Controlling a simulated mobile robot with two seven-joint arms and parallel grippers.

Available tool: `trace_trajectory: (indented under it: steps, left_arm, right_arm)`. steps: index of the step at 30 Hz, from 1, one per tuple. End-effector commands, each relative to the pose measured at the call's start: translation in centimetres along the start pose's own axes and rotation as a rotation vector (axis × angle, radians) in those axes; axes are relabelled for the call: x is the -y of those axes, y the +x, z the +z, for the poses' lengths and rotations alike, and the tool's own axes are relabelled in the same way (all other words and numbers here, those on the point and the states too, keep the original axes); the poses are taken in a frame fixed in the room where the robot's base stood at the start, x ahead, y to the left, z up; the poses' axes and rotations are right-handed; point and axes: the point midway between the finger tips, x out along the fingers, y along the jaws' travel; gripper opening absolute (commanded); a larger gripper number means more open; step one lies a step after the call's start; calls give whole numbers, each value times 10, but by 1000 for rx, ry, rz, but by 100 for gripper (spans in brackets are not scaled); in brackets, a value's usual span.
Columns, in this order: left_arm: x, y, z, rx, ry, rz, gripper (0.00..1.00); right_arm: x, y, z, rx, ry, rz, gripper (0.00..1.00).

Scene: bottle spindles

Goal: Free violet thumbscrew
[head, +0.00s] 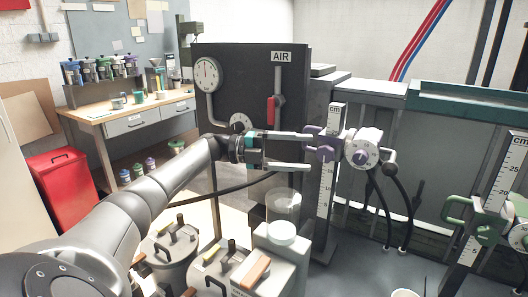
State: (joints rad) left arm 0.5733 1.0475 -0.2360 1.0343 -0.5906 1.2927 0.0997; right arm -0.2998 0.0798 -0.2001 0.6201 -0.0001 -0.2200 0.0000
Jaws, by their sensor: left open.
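A violet thumbscrew (326,150) sits on the front of an upright white cm scale (325,190), right of the middle. My left gripper (307,151) points right toward it, with its two fingers apart. The fingertips lie just left of the thumbscrew in the picture, one higher and one lower. Nothing shows between them. I cannot tell whether they touch it. A round white dial (364,138) with a violet centre stands right of the thumbscrew. My right gripper is out of view.
A dark panel (240,80) with a gauge and a red handle (271,111) stands behind my left gripper. Another cm scale with a green clamp (462,212) is at right.

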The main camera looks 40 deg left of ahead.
Motion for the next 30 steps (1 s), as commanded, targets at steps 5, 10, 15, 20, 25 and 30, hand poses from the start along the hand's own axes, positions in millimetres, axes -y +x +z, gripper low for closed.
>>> trace_trajectory:
  steps: [5,10,15,20,25,30]
  left_arm:
    - [-1,-47,1,5,0,2,78]
    - [-1,-83,1,4,1,-1,78]
    - [0,-103,0,1,1,-1,78]
    - [0,-111,0,-1,1,-1,78]
    - [0,-112,0,-1,0,-1,78]
    - [0,-112,0,-1,0,-1,78]
  right_arm:
    - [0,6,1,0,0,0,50]
    - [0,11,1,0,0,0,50]
    - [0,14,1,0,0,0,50]
    - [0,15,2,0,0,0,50]
    - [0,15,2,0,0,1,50]
    - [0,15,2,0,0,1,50]
